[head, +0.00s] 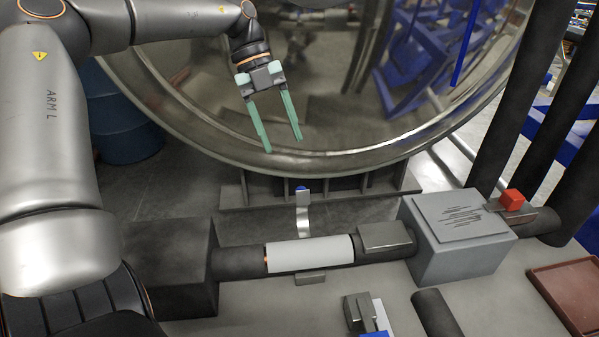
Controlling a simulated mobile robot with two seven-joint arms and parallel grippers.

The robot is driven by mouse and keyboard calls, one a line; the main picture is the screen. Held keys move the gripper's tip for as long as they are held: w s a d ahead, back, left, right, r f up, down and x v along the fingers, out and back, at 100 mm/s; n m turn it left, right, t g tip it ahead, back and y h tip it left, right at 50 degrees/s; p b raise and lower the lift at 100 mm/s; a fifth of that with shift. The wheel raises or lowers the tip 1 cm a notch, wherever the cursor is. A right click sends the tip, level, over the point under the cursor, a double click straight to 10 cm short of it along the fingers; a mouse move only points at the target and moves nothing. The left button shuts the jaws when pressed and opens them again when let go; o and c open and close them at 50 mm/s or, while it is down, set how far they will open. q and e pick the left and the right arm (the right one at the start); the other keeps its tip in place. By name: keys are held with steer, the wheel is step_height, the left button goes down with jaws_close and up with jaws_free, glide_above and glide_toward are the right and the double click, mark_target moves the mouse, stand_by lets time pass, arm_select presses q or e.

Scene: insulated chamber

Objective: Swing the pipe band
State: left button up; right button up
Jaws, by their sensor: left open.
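A dark pipe (238,263) runs across the lower middle, with a pale grey sleeve (309,254) around it. A curved silver band (302,220) with a blue tip (301,189) stands up behind the sleeve, its lower end near the sleeve's back edge. I take this strip to be the pipe band; whether it joins the sleeve there, I cannot tell. A small grey block (310,278) sits at the sleeve's front. My left gripper (283,145) is open and empty, its green fingers pointing down, above the band in the picture and apart from it. My right gripper is not in view.
A large shiny round vessel (345,165) fills the back. A blue barrel (122,125) stands back left. A brown tray (567,295) lies lower right.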

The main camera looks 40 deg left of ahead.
mark_target(302, 189)
arm_select(q)
steer(key=x, duration=1.1)
steer(key=shift+w+f, duration=0.15)
steer(key=shift+f, duration=0.25)
jaws_close()
steer(key=shift+w+r, duration=0.1)
steer(key=shift+r, duration=0.05)
stand_by(1.0)
